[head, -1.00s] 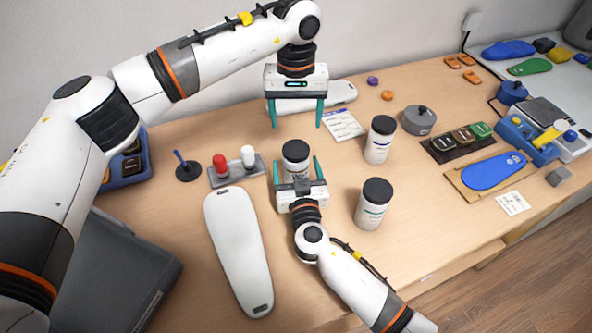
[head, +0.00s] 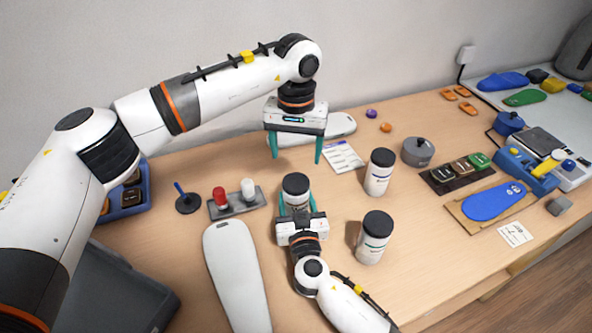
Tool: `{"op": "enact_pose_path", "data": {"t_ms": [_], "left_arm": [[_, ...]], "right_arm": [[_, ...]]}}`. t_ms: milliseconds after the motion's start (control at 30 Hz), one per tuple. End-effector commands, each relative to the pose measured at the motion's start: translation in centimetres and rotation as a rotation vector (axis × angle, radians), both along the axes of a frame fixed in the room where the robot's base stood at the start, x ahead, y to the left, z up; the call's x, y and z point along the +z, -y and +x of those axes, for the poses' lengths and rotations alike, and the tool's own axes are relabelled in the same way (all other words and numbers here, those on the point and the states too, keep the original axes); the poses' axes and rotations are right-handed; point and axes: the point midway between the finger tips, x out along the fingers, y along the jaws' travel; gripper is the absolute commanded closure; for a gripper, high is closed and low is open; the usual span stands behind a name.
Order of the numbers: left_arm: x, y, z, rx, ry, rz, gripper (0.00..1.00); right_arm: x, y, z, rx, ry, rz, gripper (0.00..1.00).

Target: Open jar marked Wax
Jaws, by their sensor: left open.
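Three white jars with black lids stand on the table. The middle jar (head: 295,184) is between the fingers of my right gripper (head: 297,200), which look closed against its sides from the front. Its label is hidden. A second jar (head: 378,180) with a blue-marked label stands behind to the right. A third jar (head: 370,250) with a green-marked label stands at the front right. The label words are too small to read, so I cannot tell which says Wax. My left gripper (head: 295,159) is open and empty, pointing down above and behind the middle jar.
A holder (head: 240,207) with red and white pegs is left of the middle jar. A white insole form (head: 236,275) lies in front of it. A grey lidded pot (head: 418,152) stands at the back right. A blue insole (head: 494,201) lies on a board farther right.

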Motion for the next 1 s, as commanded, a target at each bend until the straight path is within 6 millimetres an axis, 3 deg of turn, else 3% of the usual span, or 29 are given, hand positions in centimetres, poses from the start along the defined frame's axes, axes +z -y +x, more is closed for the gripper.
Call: {"op": "enact_pose_path", "data": {"t_ms": [267,700,1000], "left_arm": [[-0.7,0.0,0.0,-0.202,-0.001,0.000,0.28],[-6.9,0.0,0.0,-0.202,-0.001,0.000,0.28],[-8.0,0.0,0.0,-0.202,0.001,0.000,0.28]], "right_arm": [[0.0,0.0,0.0,0.000,-0.001,-0.001,1.00],[0.0,0.0,0.0,0.000,-0.001,-0.001,1.00],[-0.1,0.0,0.0,0.000,-0.001,-0.001,1.00]]}}
